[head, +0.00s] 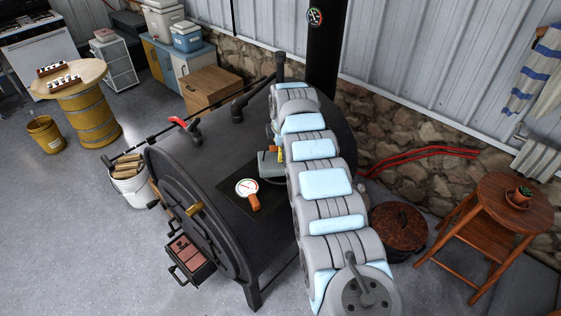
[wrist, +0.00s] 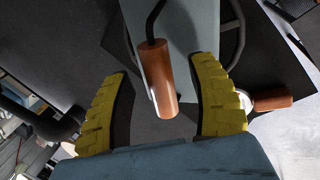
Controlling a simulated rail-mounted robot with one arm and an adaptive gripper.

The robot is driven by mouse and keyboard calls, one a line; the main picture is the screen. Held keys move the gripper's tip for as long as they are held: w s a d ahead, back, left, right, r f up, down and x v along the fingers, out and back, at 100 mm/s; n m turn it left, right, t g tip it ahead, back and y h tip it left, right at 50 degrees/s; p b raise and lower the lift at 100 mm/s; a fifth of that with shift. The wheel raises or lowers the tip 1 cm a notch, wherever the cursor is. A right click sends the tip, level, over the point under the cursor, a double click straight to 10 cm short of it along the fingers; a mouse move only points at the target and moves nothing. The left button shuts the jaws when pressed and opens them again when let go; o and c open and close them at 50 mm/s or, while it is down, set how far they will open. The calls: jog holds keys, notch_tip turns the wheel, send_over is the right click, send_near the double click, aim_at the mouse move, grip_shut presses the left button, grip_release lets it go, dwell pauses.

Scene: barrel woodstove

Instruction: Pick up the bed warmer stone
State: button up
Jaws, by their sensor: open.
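The bed warmer stone appears to be the grey slab on top of the black barrel stove. In the head view the stone (head: 268,166) is partly hidden by my arm. In the wrist view the stone (wrist: 188,35) is a pale blue-grey slab with a bent dark wire and a brown wooden grip (wrist: 162,80). My gripper (wrist: 163,72) is open, its yellow fingers on either side of the wooden grip with gaps showing. In the head view only a bit of my gripper (head: 280,154) shows, close by the stone.
A dial thermometer with a wooden handle (head: 248,191) lies on the barrel stove (head: 205,160), near the stone. A black stovepipe (head: 322,60) rises behind. A lidded pot (head: 398,228) and a wooden stool (head: 510,200) stand right. Open floor lies at the left.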

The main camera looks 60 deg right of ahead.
jog(key=shift+c, duration=0.2)
grip_shut()
jog(key=shift+r, duration=0.15)
